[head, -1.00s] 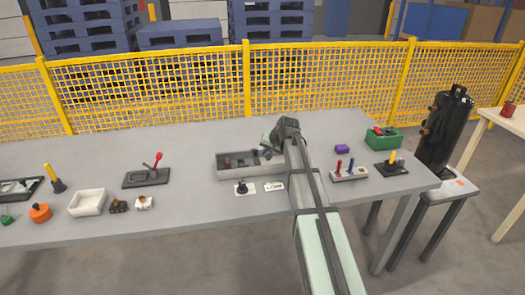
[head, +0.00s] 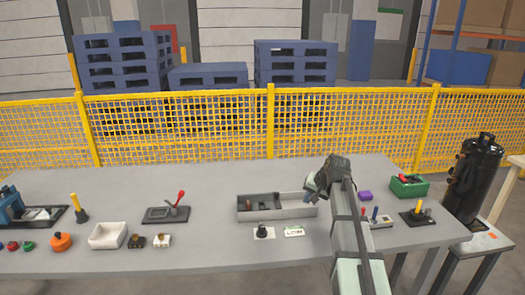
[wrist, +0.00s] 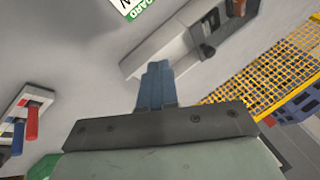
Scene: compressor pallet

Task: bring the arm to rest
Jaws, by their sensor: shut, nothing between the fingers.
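My gripper (head: 311,192) is raised over the grey table (head: 210,183), at the right end of a grey tray (head: 285,211) in the head view. In the wrist view my gripper (wrist: 156,66) has its fingers together with nothing between them. The tray (wrist: 160,50) shows beyond the fingertips there, apart from them as far as I can tell. My arm reaches up from the bottom of the head view and hides part of the table and part of a block with red and blue handles (head: 375,219).
Right of my arm are a purple block (head: 365,196), a green box (head: 408,187) and a yellow-handled base (head: 417,215). A black cylinder (head: 473,180) stands beyond the table's right end. Left are a white bin (head: 108,236) and a red-levered plate (head: 168,214). A yellow fence (head: 190,133) runs behind.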

